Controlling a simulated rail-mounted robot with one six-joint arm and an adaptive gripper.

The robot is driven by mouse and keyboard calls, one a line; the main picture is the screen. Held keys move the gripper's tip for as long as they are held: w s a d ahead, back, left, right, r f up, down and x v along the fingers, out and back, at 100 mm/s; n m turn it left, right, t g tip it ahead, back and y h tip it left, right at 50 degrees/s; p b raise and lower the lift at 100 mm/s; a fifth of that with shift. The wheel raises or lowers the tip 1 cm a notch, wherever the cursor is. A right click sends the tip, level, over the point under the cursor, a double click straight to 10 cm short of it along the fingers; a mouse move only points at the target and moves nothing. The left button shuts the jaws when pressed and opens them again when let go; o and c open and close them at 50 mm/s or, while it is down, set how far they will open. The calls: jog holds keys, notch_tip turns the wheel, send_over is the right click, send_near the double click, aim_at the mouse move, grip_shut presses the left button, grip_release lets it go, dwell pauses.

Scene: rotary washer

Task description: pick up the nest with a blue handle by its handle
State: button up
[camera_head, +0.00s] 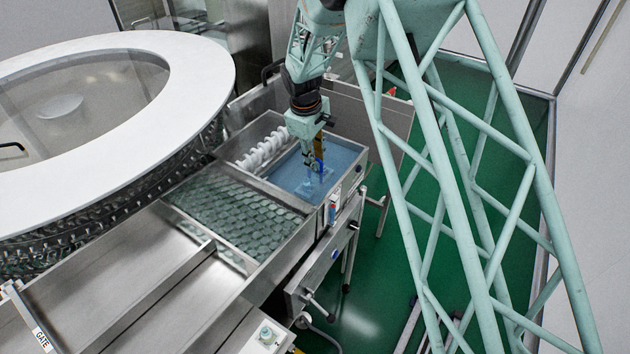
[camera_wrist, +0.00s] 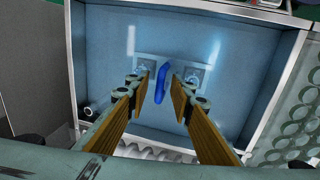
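The nest (camera_wrist: 203,70) is a pale, flat piece with a blue handle (camera_wrist: 162,84) standing up from its middle. It sits in the blue-toned basin (camera_wrist: 105,45). In the head view the nest (camera_head: 309,188) is small, below my gripper (camera_head: 315,165), and my fingers partly hide its handle. In the wrist view my gripper (camera_wrist: 157,88) is open, with its tan-padded fingers apart on either side of the handle.
The basin's metal rim (camera_head: 351,179) surrounds the nest. White coiled parts (camera_head: 262,149) lie along its left side. A tray of rounded pockets (camera_head: 232,213) adjoins it at the front left. A round washer with a white ring top (camera_head: 205,62) stands at the left.

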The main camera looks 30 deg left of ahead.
dwell(0.6)
grip_shut()
